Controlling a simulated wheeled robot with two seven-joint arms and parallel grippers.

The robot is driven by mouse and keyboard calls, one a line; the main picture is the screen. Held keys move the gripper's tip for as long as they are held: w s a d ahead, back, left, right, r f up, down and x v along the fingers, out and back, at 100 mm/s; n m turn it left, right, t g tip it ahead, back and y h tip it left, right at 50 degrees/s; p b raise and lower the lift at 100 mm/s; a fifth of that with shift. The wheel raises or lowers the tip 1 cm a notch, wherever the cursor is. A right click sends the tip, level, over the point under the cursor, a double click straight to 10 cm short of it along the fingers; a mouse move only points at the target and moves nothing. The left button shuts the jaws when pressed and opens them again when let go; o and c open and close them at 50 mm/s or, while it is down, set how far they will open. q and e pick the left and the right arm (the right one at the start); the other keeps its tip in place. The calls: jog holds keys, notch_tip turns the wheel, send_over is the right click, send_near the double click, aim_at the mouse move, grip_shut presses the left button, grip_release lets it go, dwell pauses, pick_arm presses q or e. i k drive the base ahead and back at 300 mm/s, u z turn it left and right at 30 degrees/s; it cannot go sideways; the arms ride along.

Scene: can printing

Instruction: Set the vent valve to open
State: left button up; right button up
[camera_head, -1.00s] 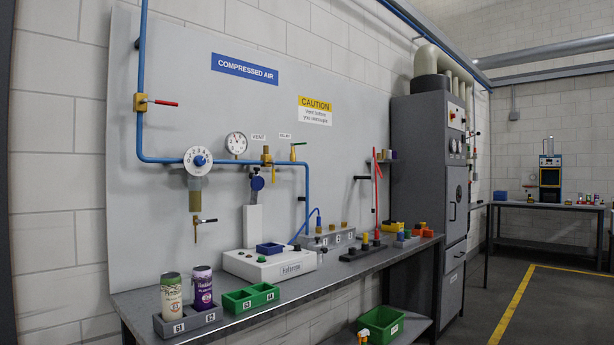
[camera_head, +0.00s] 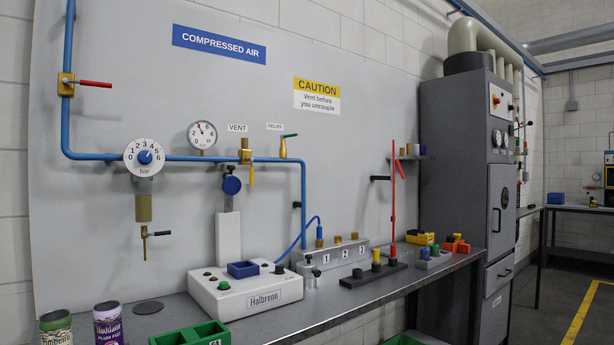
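The vent valve (camera_head: 245,156) is a brass fitting on the blue air pipe, below the small VENT label (camera_head: 237,128) on the grey panel. Its yellow lever (camera_head: 252,176) hangs straight down, across the line of the horizontal pipe. The pressure gauge (camera_head: 202,135) sits just left of the valve, with its needle pointing to the upper left. A brass relief valve (camera_head: 283,149) with a green lever is to its right. Neither of my grippers shows in the head view.
A blue dial regulator (camera_head: 144,157) and a red-handled valve (camera_head: 67,85) are left of the vent valve. A grey cabinet (camera_head: 455,170) stands at right.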

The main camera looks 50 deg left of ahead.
aim_at(251, 173)
jog(key=u, duration=0.4)
jog(key=i, duration=1.15)
jog(key=u, duration=0.95)
